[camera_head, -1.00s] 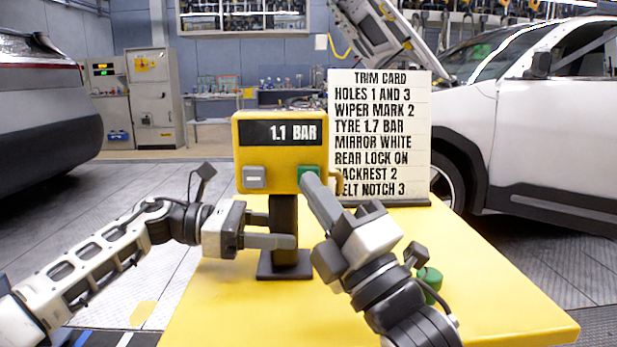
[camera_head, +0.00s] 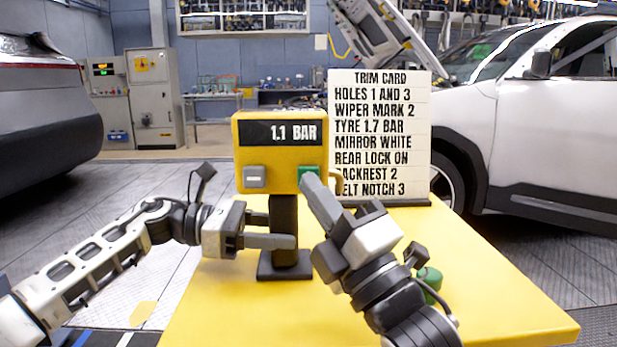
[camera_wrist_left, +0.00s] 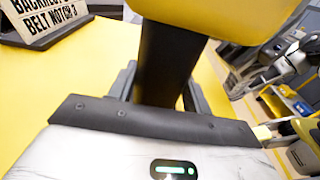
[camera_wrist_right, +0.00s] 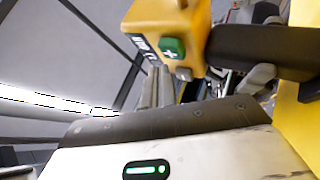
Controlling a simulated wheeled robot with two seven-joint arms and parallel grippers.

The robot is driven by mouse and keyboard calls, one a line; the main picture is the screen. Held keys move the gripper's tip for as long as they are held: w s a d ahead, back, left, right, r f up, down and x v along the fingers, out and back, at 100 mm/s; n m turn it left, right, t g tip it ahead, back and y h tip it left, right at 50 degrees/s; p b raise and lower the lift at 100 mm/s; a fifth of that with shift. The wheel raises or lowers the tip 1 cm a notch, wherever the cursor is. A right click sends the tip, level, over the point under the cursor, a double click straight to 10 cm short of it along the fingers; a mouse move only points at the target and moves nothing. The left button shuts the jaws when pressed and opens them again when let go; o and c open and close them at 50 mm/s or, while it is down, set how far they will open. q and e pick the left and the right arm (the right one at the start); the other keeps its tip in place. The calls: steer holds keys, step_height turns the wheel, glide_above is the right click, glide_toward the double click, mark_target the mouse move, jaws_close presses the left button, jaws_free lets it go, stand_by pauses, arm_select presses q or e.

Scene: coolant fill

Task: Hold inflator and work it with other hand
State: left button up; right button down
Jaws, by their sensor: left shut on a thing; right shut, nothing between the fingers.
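The yellow inflator (camera_head: 280,155) stands upright on a dark post (camera_head: 284,215). Its display (camera_head: 280,133) reads 1.1 BAR. Below the display are a grey button (camera_head: 254,177) on the left and a green button (camera_head: 309,172) on the right, which shows a plus sign in the right wrist view (camera_wrist_right: 172,47). My left gripper (camera_head: 285,241) is shut on the post, with a finger on each side in the left wrist view (camera_wrist_left: 158,88). My right gripper (camera_head: 309,182) is shut and empty, its tips close to the green button; I cannot tell whether they touch it.
The inflator's dark base (camera_head: 284,266) rests on the yellow table (camera_head: 480,290). A trim card (camera_head: 380,130) behind it lists TYRE 1.7 BAR. A green object (camera_head: 431,279) is partly hidden behind my right wrist. A white car (camera_head: 540,120) stands at the right.

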steer(key=shift+w, duration=0.1)
stand_by(0.4)
steer(key=shift+w, duration=0.35)
steer(key=shift+w, duration=0.5)
stand_by(6.7)
